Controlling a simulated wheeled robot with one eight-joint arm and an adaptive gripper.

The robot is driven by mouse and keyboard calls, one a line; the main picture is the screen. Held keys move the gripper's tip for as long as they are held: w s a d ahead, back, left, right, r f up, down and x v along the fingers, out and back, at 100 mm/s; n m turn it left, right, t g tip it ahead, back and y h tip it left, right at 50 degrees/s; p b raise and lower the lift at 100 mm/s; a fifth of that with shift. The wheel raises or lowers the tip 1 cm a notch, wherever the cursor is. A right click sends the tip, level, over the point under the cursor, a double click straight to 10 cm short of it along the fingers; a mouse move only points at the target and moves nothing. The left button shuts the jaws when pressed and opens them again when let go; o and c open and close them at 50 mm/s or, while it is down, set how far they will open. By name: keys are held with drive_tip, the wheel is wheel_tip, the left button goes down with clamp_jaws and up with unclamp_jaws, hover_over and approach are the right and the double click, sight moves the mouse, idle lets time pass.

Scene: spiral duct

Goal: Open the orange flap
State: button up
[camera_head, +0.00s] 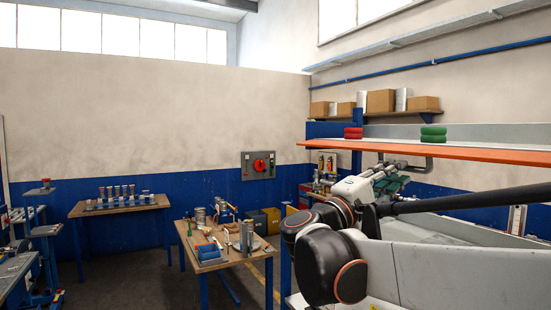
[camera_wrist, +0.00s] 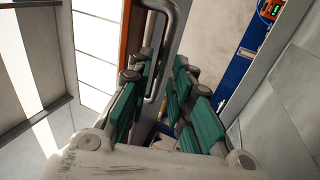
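The orange flap (camera_head: 450,154) is a long panel with an orange front edge at the right of the head view. A grey bar handle (camera_head: 408,164) hangs below that edge. The orange edge also shows in the wrist view (camera_wrist: 131,28), with the bent handle (camera_wrist: 172,40) beside it. My gripper (camera_head: 388,178) is just below the flap, by the handle. In the wrist view my gripper (camera_wrist: 164,68) is open, its green-padded fingers apart. The handle's lower part reaches between the fingers, close to the left one. I cannot tell whether they touch.
A grey machine body (camera_head: 450,265) stands beneath the flap. Red rings (camera_head: 353,133) and green rings (camera_head: 433,134) show above the orange edge. A cluttered workbench (camera_head: 228,250) stands at the centre, with a red switch box (camera_head: 259,165) on the wall behind. Floor shows at left.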

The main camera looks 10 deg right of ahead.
drive_tip(key=shift+x, duration=2.1)
drive_tip(key=shift+c, duration=0.2)
clamp_jaws()
drive_tip(key=shift+p, duration=0.4)
